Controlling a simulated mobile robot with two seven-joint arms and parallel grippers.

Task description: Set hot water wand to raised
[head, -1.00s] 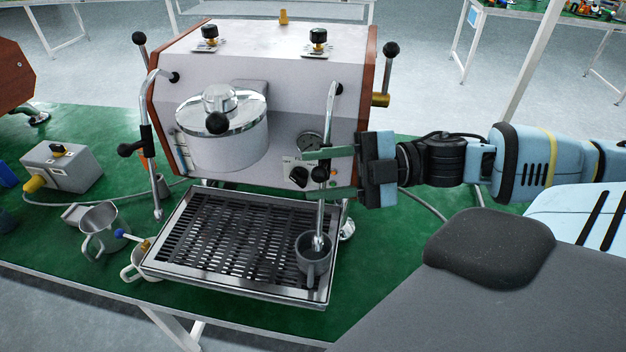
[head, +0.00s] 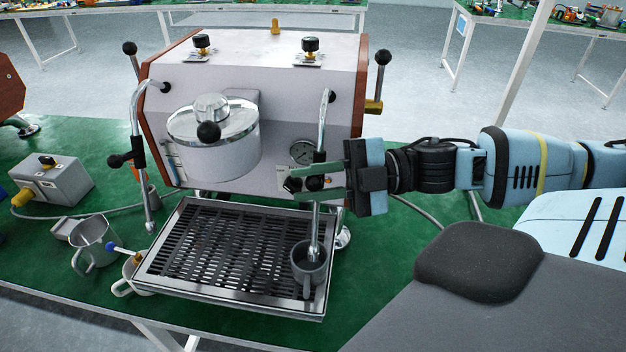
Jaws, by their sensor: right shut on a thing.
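The hot water wand (head: 321,133) is the chrome pipe at the right of the espresso machine's front (head: 280,105). It hangs down, its lower end (head: 314,240) reaching into a dark grey cup (head: 309,270) at the drip tray's right front corner. My right gripper (head: 312,183) comes in from the right and is shut on the wand at its black grip, above the cup. The fingers partly hide the grip and a dark knob behind it. My left gripper is not in view.
The drip tray (head: 150,262) lies below the wand. A second chrome wand (head: 137,125) hangs at the machine's left. A metal pitcher (head: 92,242) and a pale cup (head: 125,284) stand left of the tray. A gauge (head: 302,152) sits behind the wand.

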